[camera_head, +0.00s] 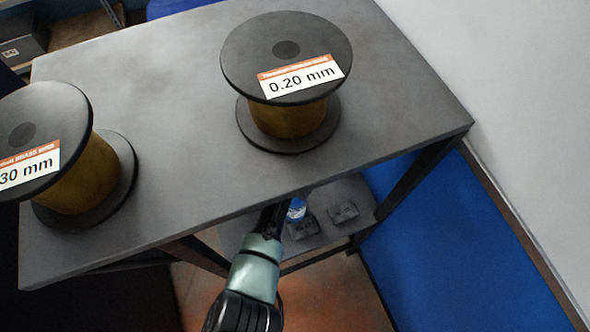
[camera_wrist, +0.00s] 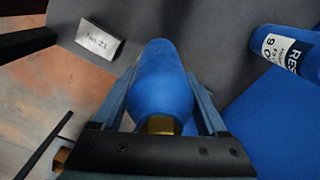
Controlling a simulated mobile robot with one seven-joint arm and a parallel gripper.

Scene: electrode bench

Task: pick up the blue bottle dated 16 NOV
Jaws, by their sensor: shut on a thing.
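My gripper (camera_wrist: 163,100) is shut on a blue bottle (camera_wrist: 160,70) in the wrist view. One finger lies along each side, and a brass-coloured neck or cap points toward the palm. No label shows on this bottle, so its date cannot be read. A second blue bottle (camera_wrist: 288,50) lies to the right, apart from the gripper, with a white label partly reading "RES" and "9 O". In the head view a small blue bottle with a white band (camera_head: 297,209) shows beside my gripper, under the table edge. Which bottle that is, I cannot tell.
A grey plate marked "No. 21" (camera_wrist: 100,41) lies left of the held bottle. Two dark blocks (camera_head: 303,227) (camera_head: 343,212) sit on the lower shelf (camera_head: 325,190). The grey tabletop (camera_head: 170,90) overhangs it, bearing two large wire spools (camera_head: 285,120) (camera_head: 85,175).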

